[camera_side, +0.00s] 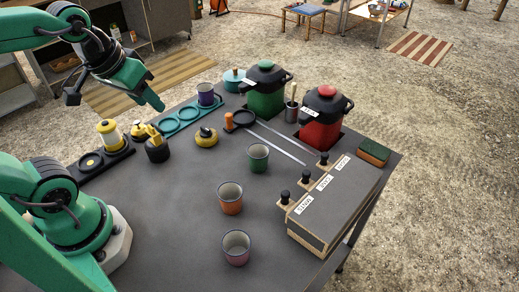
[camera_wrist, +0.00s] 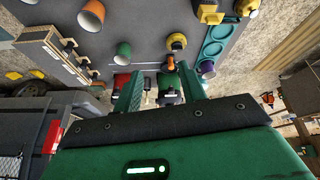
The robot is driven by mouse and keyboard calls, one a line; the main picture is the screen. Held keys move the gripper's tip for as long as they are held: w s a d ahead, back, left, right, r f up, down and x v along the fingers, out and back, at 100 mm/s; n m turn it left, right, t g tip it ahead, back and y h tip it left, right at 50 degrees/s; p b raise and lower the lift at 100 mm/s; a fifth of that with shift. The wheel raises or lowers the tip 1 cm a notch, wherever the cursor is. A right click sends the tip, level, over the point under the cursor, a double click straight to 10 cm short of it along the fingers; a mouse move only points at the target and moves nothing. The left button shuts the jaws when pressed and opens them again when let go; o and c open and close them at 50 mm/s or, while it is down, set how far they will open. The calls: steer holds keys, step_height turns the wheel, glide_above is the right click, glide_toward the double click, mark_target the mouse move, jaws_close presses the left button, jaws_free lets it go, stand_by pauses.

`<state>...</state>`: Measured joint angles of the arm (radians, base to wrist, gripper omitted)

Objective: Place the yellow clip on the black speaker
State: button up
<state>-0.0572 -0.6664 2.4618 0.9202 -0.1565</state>
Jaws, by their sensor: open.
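A small black round body (camera_side: 158,152), which looks like the black speaker, stands on the dark table left of centre. A yellow piece (camera_side: 153,133), likely the yellow clip, shows at its top; I cannot tell whether it rests on it or stands in it. The black body also shows at the top of the wrist view (camera_wrist: 208,13). My gripper (camera_side: 158,104) is raised above the table's far left edge, behind and above the black body. In the wrist view its two green fingers (camera_wrist: 160,80) are apart, with nothing held between them.
A yellow round item (camera_side: 206,138) and a teal tray (camera_side: 165,127) stand near the black body. A black tray (camera_side: 92,172) holds a yellow-topped jar (camera_side: 108,133). Several cups, green and red pots and a lever box (camera_side: 335,205) stand to the right.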

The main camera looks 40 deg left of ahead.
steer(key=shift+s+d+r+m+t, duration=0.1)
steer(key=shift+s+d+m+t, duration=0.2)
steer(key=shift+m, duration=0.3)
steer(key=shift+s+d+r+m+t, duration=0.15)
steer(key=shift+d+m, duration=0.2)
steer(key=shift+m, duration=0.25)
stand_by(0.4)
